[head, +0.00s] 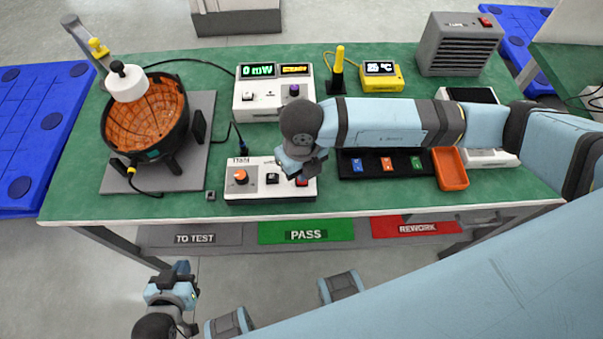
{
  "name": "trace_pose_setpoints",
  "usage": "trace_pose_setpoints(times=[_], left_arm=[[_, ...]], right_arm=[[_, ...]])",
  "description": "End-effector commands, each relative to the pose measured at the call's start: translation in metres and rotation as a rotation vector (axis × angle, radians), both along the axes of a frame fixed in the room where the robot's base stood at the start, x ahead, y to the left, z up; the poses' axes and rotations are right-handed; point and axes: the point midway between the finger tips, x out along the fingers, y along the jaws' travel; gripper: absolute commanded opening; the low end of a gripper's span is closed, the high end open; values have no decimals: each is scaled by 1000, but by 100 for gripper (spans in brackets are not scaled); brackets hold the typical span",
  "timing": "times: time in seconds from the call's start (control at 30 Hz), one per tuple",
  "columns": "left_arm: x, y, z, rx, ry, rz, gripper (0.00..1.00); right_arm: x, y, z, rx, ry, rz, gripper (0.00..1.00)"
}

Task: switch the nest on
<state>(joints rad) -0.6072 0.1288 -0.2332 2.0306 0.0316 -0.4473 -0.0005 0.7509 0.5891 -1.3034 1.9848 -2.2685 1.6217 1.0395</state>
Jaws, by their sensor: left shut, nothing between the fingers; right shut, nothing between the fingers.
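A white control box (255,190) stands at the table's front, with an orange knob (240,175), a black switch (272,178) and a red switch (302,182) on its top. Its label is too small to read surely. My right gripper (300,168) is shut and empty, above the right end of this box beside the red switch. I cannot tell whether it touches. A black bowl-shaped fixture (180,135) with an orange inside stands on a grey plate (203,108) at left, cabled towards the box. My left gripper (182,268) is shut and empty, in front of the table.
A white meter (262,109) reading 0 mW, a yellow temperature display (381,84) and a grey heater-like box (458,45) stand behind. A black tray (355,172) with coloured pieces and an orange bin (450,168) lie under my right arm. PASS (275,233) and REWORK (385,228) areas lie below.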

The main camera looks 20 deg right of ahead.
Motion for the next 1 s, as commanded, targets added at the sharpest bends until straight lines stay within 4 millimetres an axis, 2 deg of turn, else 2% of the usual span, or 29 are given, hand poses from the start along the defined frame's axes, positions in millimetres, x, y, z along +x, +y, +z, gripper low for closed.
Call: trace_pose_setpoints(times=[1.0], left_arm=[[0,-2,-5,-5,-1,2,0]], right_arm=[[0,0,-8,0,0,0,0]])
